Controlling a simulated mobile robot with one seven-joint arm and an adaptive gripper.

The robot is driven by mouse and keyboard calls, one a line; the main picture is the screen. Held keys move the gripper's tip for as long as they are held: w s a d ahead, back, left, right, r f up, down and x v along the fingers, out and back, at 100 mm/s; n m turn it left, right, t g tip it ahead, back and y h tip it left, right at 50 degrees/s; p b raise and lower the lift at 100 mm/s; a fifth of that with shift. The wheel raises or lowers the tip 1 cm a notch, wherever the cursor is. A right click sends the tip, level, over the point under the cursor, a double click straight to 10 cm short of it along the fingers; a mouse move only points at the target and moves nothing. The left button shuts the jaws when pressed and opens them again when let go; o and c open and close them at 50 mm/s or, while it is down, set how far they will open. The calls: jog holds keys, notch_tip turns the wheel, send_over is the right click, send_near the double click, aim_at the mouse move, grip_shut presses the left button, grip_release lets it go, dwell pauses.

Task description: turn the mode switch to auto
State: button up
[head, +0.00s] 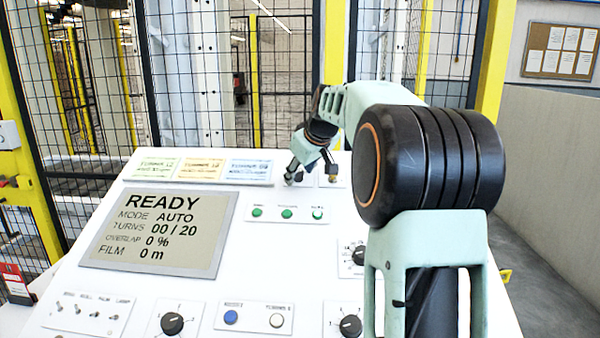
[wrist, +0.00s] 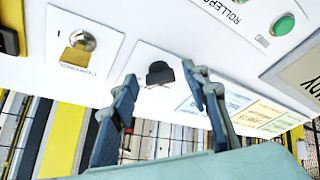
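The mode switch appears to be the black knob (wrist: 160,73) on a white plate in the wrist view; its label is not readable. My gripper (wrist: 160,80) is open, with one finger on each side of the knob and a gap around it. In the head view my gripper (head: 310,170) is at the far edge of the white panel, and its fingers largely hide the knob. The display (head: 160,233) reads READY, MODE AUTO, TURNS 00 / 20.
Green buttons (head: 287,213) sit nearer on the panel (head: 275,265), with black dials (head: 172,323), a blue button (head: 231,317) and small toggles. Wire fencing with yellow posts (head: 334,45) stands behind.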

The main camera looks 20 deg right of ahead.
jog(key=v, duration=1.2)
jog(key=shift+a, duration=0.1)
dwell(0.4)
